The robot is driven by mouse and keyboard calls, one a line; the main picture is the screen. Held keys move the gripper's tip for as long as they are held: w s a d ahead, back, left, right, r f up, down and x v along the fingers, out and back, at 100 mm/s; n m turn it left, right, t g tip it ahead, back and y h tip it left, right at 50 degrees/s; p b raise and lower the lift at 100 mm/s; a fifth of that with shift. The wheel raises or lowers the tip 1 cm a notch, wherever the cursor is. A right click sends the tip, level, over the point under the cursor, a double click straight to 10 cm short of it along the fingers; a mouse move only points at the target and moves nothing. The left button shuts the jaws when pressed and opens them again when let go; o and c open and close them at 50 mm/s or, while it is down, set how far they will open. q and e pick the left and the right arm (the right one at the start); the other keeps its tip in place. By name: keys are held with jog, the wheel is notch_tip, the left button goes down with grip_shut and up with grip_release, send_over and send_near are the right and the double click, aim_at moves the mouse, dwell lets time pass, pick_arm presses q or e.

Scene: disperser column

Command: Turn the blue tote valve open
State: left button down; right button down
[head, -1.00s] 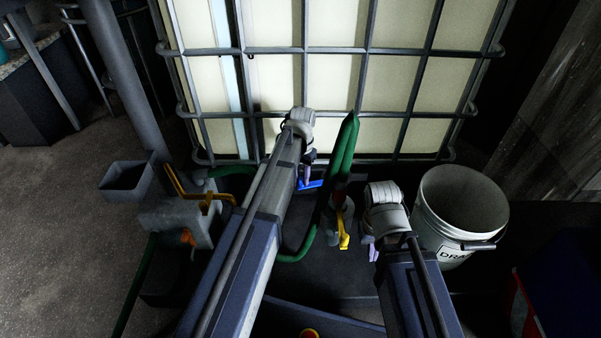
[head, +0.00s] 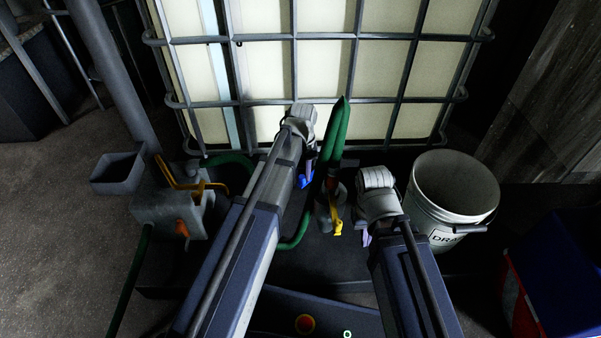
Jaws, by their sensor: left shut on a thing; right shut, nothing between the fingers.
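The tote (head: 260,70) is a pale tank in a grey metal cage at the back. Its blue valve handle (head: 304,182) shows low in front of the cage, just right of my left arm. My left gripper (head: 307,170) is shut on the blue handle; the arm hides the valve body and part of the fingers. The handle's visible end points toward me and slightly down. My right gripper (head: 366,237) is shut and empty, mostly hidden under its wrist, between a yellow handle and the white bucket.
A yellow-handled valve (head: 337,226) and green hoses (head: 336,140) stand between my arms. The white drain bucket (head: 451,205) is close right of my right arm. At left are a grey box with a yellow lever (head: 177,178) and an orange knob (head: 182,228).

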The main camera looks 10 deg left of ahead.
dwell(0.3)
pick_arm(q)
jog(key=c, duration=0.7)
grip_release()
jog(key=shift+o, duration=0.2)
jog(key=shift+r, duration=0.1)
notch_tip(320, 180, up, 8)
jog(key=p, duration=0.8)
jog(key=shift+f, duration=0.2)
